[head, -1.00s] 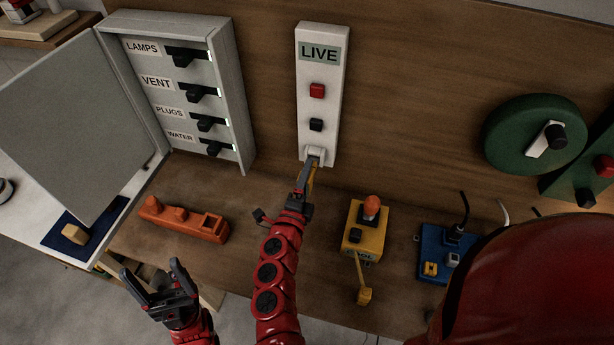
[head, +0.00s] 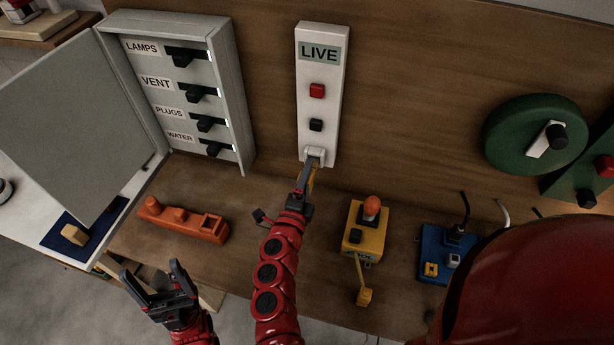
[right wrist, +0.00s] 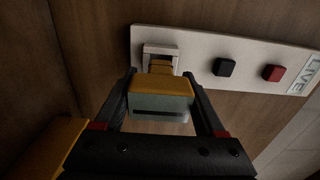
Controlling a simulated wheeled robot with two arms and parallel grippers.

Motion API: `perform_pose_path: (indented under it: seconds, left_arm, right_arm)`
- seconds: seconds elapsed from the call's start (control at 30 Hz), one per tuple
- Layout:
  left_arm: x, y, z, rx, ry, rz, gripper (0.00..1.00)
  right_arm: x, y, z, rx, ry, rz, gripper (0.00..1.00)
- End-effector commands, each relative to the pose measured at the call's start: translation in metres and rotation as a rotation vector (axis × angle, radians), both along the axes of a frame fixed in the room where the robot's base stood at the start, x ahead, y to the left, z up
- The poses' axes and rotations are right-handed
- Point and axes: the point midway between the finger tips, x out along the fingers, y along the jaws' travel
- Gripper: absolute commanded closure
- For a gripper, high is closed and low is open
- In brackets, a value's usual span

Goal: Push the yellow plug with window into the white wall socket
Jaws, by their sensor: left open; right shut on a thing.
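The yellow plug (right wrist: 162,86) is between the fingers of my right gripper (right wrist: 163,100), which is shut on it. A pale window strip shows on the plug's near side. The plug's narrow front end is at the mouth of the white wall socket (right wrist: 147,48), at the bottom of the white LIVE panel. I cannot tell how deep it sits. In the head view my right gripper (head: 308,180) is just below the socket (head: 315,153) and hides most of the plug. My left gripper (head: 160,287) is open and empty at the lower left.
The LIVE panel (head: 319,110) carries a red and a black button above the socket. An open switch box (head: 238,120) hangs to its left. An orange tool (head: 183,221), a yellow box (head: 365,230) and a blue box (head: 440,255) stand on the wooden bench.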

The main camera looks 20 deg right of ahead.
Motion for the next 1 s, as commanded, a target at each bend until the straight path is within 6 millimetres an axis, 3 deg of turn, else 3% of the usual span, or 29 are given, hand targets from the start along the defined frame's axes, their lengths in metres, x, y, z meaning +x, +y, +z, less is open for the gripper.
perform_pose_path:
  seconds: [1.0]
  left_arm:
    - [0.0,0.0,-0.011,0.0,0.0,0.0,0.2]
  right_arm:
    - [0.012,-0.008,-0.001,0.001,0.001,0.001,1.0]
